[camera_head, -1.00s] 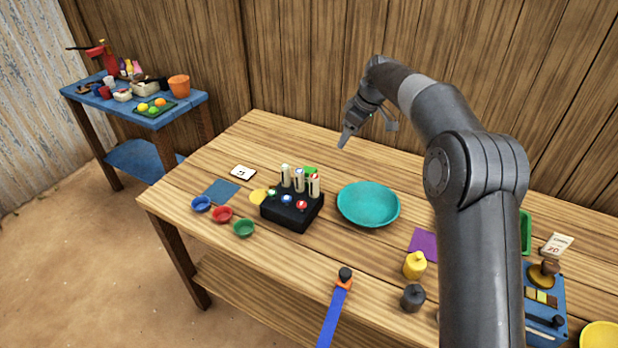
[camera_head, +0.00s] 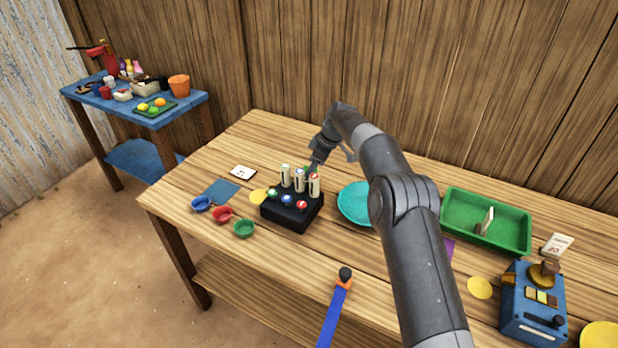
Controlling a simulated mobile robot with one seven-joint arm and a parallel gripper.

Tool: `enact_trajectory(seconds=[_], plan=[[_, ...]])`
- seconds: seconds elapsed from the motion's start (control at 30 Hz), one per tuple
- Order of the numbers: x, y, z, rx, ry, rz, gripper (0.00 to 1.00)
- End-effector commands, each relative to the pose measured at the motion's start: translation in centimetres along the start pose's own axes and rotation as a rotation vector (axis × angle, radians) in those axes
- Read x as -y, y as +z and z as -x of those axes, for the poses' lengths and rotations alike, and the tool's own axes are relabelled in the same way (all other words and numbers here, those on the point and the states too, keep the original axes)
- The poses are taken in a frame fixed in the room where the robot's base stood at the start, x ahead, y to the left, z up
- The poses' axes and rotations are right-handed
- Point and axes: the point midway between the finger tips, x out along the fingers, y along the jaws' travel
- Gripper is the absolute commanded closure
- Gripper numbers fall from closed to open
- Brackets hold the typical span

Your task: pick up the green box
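A small green thing (camera_head: 308,170), perhaps the green box, shows only as a sliver behind the black block with upright white tubes (camera_head: 292,212). The tubes and my gripper cover most of it. My gripper (camera_head: 315,165) reaches down right at it, just behind the tubes. I cannot tell whether the fingers touch it, or whether they are open or shut. A larger open green tray (camera_head: 516,238) stands at the right of the table, away from my gripper, with a small pale upright item in it.
A teal bowl (camera_head: 353,203) is right of the block, partly behind my arm. Blue (camera_head: 202,203), red (camera_head: 222,214) and green (camera_head: 244,228) cups stand at the left front. A blue device (camera_head: 533,305) is at the right. The table's back left is mostly clear.

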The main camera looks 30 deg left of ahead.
Motion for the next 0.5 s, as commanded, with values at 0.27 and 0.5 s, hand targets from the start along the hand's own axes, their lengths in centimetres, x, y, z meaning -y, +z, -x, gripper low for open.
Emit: enact_trajectory(seconds=[0.27, 0.5], plan=[[-0.2, 0.1, -3.2, 0.003, -0.002, 0.000, 0.38], [-0.2, 0.1, -5.0, 0.001, 0.001, -0.001, 0.38]])
